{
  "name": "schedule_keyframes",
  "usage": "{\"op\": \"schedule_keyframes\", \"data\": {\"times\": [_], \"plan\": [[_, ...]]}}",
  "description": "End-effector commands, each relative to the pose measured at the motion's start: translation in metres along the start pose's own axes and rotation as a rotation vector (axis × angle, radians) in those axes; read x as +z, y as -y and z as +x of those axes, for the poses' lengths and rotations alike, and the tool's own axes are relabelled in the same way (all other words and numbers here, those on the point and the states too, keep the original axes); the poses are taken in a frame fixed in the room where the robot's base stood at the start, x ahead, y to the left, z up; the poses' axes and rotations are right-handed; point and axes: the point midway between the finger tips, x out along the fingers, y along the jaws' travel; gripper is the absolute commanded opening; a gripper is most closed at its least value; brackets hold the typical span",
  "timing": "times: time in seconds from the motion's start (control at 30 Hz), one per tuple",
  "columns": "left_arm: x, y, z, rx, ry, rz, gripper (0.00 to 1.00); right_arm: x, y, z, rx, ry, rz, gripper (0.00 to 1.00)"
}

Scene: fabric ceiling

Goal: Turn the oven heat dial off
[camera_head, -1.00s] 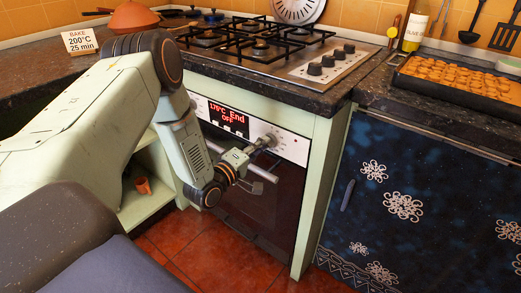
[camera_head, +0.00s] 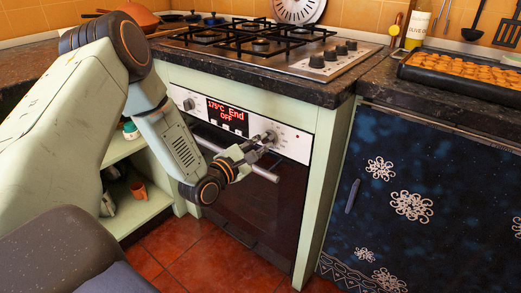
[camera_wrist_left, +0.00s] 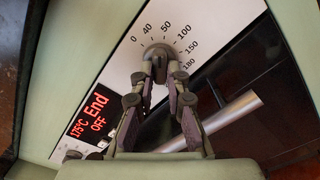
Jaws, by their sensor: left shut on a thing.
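The oven (camera_head: 235,185) has a white control panel with a red-lit display (camera_head: 227,116) reading "175°C End OFF". The dial (camera_head: 269,135) at the right end of the panel is round and grey. It also shows in the left wrist view (camera_wrist_left: 157,49), with a printed scale from 0 through 40, 50, 100 and 150 to 180 around it. My left gripper (camera_head: 261,142) is shut on this dial, with its fingertips (camera_wrist_left: 159,70) on either side. The fingers partly hide the dial, so its pointer cannot be read. My right gripper is not in view.
A second knob (camera_head: 189,104) sits left of the display. The oven door handle (camera_head: 262,172) runs close below my left gripper. A gas hob (camera_head: 270,45) with its own knobs is above. A baking tray (camera_head: 460,92) lies on the right counter.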

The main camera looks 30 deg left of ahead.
Motion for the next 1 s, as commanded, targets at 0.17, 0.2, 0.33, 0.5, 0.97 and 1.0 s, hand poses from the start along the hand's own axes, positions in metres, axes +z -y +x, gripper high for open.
{"op": "schedule_keyframes", "data": {"times": [0.17,0.2,0.33,0.5,0.97,1.0], "plan": [[-0.001,0.004,-0.001,-0.005,0.001,-0.171,0.00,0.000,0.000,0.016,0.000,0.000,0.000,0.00],[-0.001,0.004,-0.001,-0.004,0.001,-0.209,0.00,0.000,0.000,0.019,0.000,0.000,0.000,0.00],[-0.001,0.005,-0.001,-0.005,0.001,-0.332,0.00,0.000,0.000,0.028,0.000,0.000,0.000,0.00],[-0.001,0.005,-0.001,-0.004,0.000,-0.488,0.00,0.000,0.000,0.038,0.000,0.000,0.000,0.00],[0.001,0.005,-0.001,-0.004,-0.002,-0.786,0.00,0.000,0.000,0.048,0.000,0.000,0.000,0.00],[0.001,0.005,-0.001,-0.004,-0.002,-0.800,0.00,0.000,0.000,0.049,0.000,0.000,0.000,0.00]]}}
